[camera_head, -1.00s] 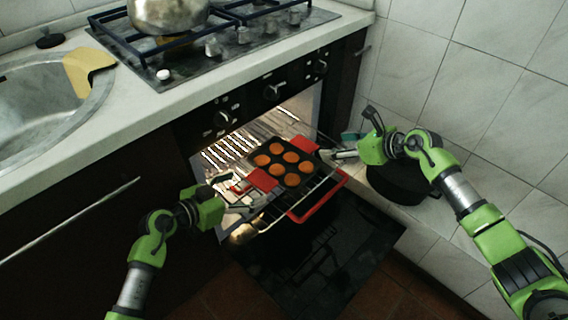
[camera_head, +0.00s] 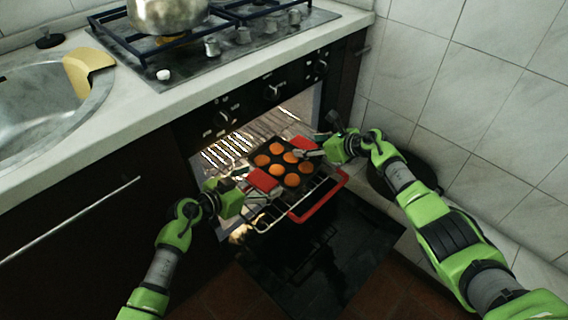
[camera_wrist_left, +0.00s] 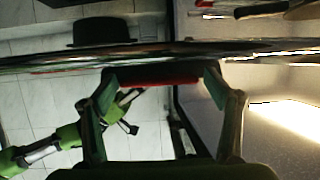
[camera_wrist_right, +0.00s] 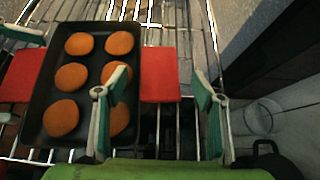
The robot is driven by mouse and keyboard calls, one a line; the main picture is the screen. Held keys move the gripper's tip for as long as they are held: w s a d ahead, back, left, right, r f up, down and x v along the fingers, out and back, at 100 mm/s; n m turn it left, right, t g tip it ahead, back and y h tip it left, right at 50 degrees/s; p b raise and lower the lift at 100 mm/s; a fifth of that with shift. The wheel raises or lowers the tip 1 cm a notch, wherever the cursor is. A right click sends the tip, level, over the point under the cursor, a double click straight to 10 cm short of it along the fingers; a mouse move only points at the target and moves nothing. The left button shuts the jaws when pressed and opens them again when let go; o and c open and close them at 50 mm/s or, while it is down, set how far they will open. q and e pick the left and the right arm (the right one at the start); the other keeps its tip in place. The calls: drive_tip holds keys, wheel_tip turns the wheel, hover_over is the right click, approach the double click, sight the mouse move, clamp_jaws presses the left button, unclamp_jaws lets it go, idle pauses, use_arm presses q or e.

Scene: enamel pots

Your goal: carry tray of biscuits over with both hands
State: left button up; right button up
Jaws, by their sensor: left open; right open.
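The dark tray (camera_head: 277,168) of round orange biscuits (camera_head: 291,180) rests on the pulled-out oven rack; the tray also shows in the right wrist view (camera_wrist_right: 95,58). It has a red handle on the left (camera_head: 263,180) and one on the right (camera_wrist_right: 158,75). My left gripper (camera_head: 268,190) is open at the left handle; in the left wrist view the fingers (camera_wrist_left: 158,85) stand either side of a red edge. My right gripper (camera_head: 304,153) is open near the right handle; in the right wrist view its fingers (camera_wrist_right: 160,88) appear around that handle, one overlapping the tray.
The wire rack (camera_head: 268,222) has a red front edge (camera_head: 318,203). The open oven door (camera_head: 320,262) lies below. A black pot (camera_head: 425,172) stands by the tiled wall at right. The worktop (camera_head: 140,110) with hob, metal pot (camera_head: 167,14) and sink is above.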

use_arm(q)
drive_tip(key=shift+w+d+f, duration=0.1)
drive_tip(key=shift+w+d, duration=0.05)
drive_tip(key=shift+w, duration=0.05)
use_arm(e)
drive_tip(key=shift+w+a+f, duration=0.25)
drive_tip(key=shift+a, duration=0.1)
use_arm(q)
drive_tip(key=shift+c, duration=0.4)
use_arm(e)
drive_tip(key=shift+c, duration=0.3)
use_arm(q)
drive_tip(key=c, duration=1.5)
use_arm(e)
drive_tip(key=c, duration=1.5)
